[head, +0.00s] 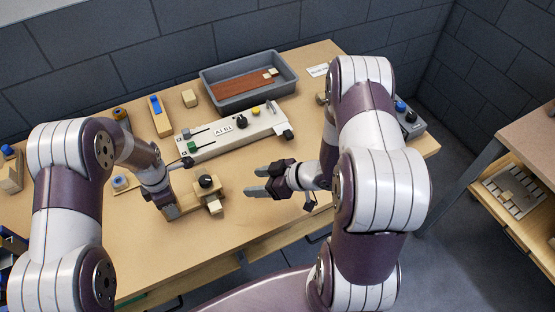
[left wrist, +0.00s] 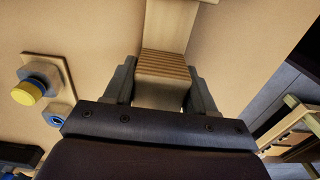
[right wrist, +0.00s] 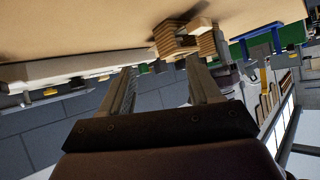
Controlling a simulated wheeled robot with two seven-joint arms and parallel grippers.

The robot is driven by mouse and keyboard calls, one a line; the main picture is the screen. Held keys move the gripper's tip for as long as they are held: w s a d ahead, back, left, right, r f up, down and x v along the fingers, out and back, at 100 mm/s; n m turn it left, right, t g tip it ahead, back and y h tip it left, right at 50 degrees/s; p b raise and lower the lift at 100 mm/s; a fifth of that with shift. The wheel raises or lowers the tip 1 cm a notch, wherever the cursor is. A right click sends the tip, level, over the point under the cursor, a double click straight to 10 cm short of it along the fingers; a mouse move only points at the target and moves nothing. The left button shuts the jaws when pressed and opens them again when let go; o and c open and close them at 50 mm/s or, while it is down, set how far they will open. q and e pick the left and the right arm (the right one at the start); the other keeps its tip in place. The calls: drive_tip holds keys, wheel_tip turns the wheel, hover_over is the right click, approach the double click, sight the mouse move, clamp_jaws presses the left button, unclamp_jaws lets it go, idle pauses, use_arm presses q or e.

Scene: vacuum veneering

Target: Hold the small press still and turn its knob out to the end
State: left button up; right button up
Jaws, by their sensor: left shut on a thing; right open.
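The small press (head: 193,205) is a light wooden block with a black knob (head: 206,181) on top, standing on the table left of centre. My left gripper (head: 168,207) is shut on its left end. In the left wrist view, the fingers (left wrist: 160,85) sit on both sides of the press's wooden body (left wrist: 172,22); the knob does not show there. My right gripper (head: 258,181) is open and empty, to the right of the press and apart from it. In the right wrist view, the press (right wrist: 172,46) lies beyond the open fingertips (right wrist: 160,65).
Behind the press lies a long pale device (head: 236,128) with several controls. A grey tray (head: 283,88) with a brown sheet (head: 240,87) stands at the back. Small blocks and a blue-topped wooden piece (head: 160,117) stand to the left. The table's front right is clear.

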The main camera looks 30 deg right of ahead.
drive_tip(key=d+f+m+h, duration=0.1)
drive_tip(key=d, duration=0.1)
drive_tip(key=w+d+f+m+h, duration=0.1)
drive_tip(key=d+m+h, duration=0.1)
drive_tip(key=d, duration=0.1)
drive_tip(key=w+d+f+m+g+h, duration=0.1)
drive_tip(key=d+f+m+h, duration=0.1)
drive_tip(key=d, duration=0.1)
drive_tip(key=shift+d, duration=0.15)
drive_tip(key=d+m+g+h, duration=0.1)
drive_tip(key=d+m, duration=0.1)
drive_tip(key=d+m+g+h, duration=0.1)
drive_tip(key=d+m, duration=0.1)
drive_tip(key=d+m+g+h, duration=0.1)
drive_tip(key=d+m+h, duration=0.1)
drive_tip(key=d+m, duration=0.1)
drive_tip(key=shift+w+d+f, duration=0.1)
drive_tip(key=shift+w+f, duration=0.1)
drive_tip(key=shift+f, duration=0.05)
drive_tip(key=m, duration=0.1)
drive_tip(key=m+g, duration=0.1)
drive_tip(key=m, duration=0.1)
drive_tip(key=shift+s+d+r+g, duration=0.15)
drive_tip(key=shift+s+r+g, duration=0.15)
drive_tip(key=shift+g, duration=0.1)
